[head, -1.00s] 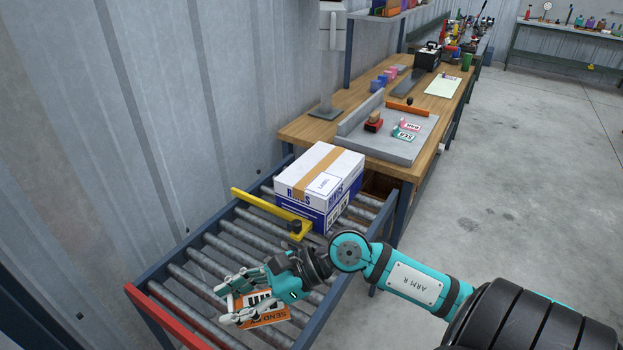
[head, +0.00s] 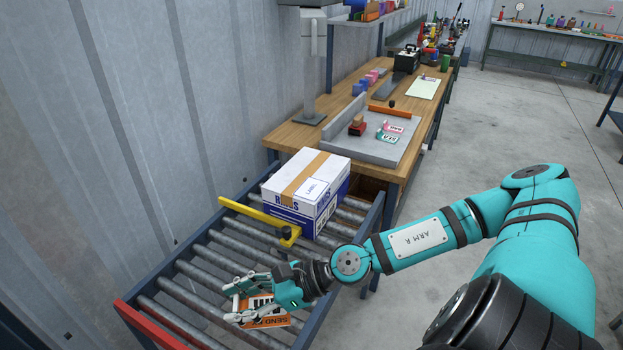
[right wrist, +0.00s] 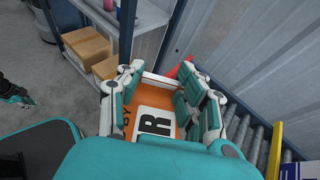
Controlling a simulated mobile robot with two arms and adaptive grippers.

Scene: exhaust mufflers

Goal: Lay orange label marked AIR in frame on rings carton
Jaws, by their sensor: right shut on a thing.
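My right gripper (head: 250,302) is shut on an orange label (head: 274,319) with black and white print, above the near part of the roller conveyor. The rings carton (head: 309,185) is white and blue with a tan tape strip. It stands on the far end of the conveyor, apart from the gripper. A white frame marked LABEL (head: 315,189) is on its top.
A yellow bar (head: 255,217) with a black knob crosses the conveyor (head: 207,274) between gripper and carton. A wooden bench (head: 298,136) beyond holds a grey board (head: 366,147) with a stamp and two small tags. A corrugated wall stands at left.

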